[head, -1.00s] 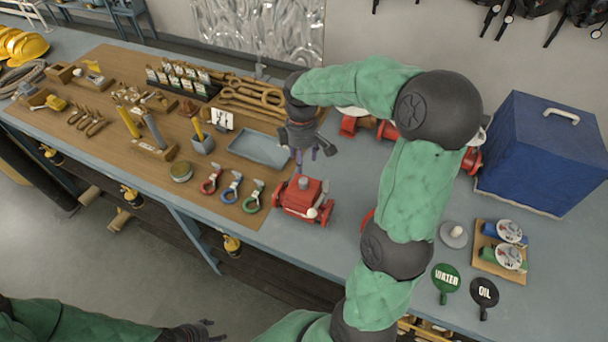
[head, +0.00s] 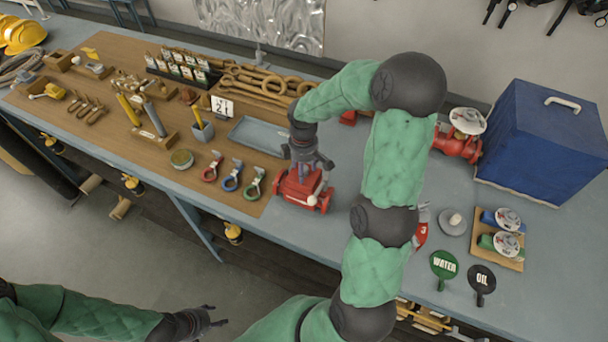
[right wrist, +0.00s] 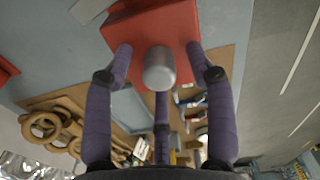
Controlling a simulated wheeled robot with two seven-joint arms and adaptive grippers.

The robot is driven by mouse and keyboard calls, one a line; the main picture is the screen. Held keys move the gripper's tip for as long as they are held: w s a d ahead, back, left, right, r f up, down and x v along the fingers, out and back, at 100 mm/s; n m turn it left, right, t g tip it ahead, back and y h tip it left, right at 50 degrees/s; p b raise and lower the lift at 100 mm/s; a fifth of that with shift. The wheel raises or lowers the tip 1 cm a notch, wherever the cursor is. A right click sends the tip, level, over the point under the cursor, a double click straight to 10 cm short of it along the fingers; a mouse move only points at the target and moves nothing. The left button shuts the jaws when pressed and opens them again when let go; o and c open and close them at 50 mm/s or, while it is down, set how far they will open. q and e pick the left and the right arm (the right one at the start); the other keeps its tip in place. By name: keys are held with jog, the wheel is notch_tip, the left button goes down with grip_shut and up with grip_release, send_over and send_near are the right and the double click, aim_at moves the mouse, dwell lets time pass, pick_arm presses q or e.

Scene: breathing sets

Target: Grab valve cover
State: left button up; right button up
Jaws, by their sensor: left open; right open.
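The red valve body with its boxy red cover (head: 297,187) stands on the bench near the front edge, right of the coloured rings. My right gripper (head: 308,168) is directly above it, pointing down, with its fingers open around the top. In the right wrist view, the red cover (right wrist: 150,25) lies just beyond the spread fingers (right wrist: 160,62). A grey rounded knob (right wrist: 160,68) shows between the fingertips; whether they touch the cover cannot be told. My left gripper (head: 205,318) is open and empty, low at the front, away from the bench.
A grey tray (head: 262,136) lies behind the valve. Red, blue and green rings (head: 231,181) lie to its left. A red valve with a white handwheel (head: 460,142) and a blue box (head: 545,140) stand to the right. WATER (head: 444,264) and OIL (head: 482,278) tags lie at front right.

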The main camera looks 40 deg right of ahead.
grip_shut()
jog(key=shift+r, duration=0.1)
dwell(0.3)
